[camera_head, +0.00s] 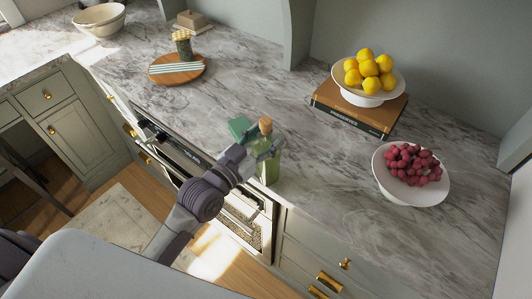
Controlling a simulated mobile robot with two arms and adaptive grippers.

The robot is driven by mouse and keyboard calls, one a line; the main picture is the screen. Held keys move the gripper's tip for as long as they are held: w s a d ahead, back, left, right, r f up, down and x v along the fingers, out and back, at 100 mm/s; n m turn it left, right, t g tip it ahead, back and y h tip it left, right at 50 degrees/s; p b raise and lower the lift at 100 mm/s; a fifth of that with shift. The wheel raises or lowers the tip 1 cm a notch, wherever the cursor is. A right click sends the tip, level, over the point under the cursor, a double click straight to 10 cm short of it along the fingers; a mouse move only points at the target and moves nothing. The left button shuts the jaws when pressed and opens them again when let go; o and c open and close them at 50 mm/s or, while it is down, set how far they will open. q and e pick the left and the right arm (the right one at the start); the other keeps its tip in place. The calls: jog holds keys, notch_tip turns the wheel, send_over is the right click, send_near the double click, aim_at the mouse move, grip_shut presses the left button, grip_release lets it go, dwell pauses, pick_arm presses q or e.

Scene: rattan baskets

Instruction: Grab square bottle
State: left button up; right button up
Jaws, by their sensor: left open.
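The square bottle (270,170) is green glass with a cork stopper and stands upright on the marble counter near its front edge. My left gripper (262,148) is at the upper part of the bottle, just below the cork. Its jaws are open, and it hides part of the bottle's neck and shoulder. I cannot tell whether a finger touches the glass. My right gripper is not in view.
A white bowl of red grapes (387,185) and a white stand of lemons (340,92) on books (360,119) are to the right. A round wooden board (190,80) with a jar (184,47) lies at the back left. The counter's middle is clear.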

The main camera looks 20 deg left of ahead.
pick_arm(q)
jog(key=shift+w, duration=0.2)
jog(key=shift+s, duration=0.1)
jog(key=shift+c, duration=1.1)
jog(key=shift+f, duration=0.1)
grip_shut()
